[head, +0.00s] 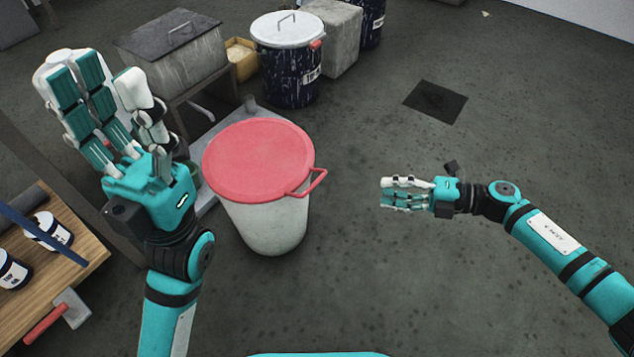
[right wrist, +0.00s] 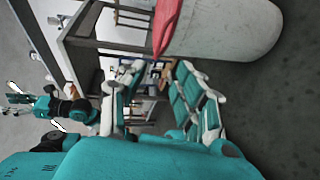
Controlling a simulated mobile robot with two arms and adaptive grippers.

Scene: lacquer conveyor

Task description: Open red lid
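The red lid (head: 258,160) lies flat on top of a white round bin (head: 268,226) in the middle of the head view. Its red loop handle (head: 312,184) sticks out on the right side. The lid edge (right wrist: 166,28) and the bin (right wrist: 225,28) show at the top there.
A grey box (head: 175,55) sits on a stand at the back left. A wooden table (head: 50,270) with paint cans is at left. The floor at right is clear.

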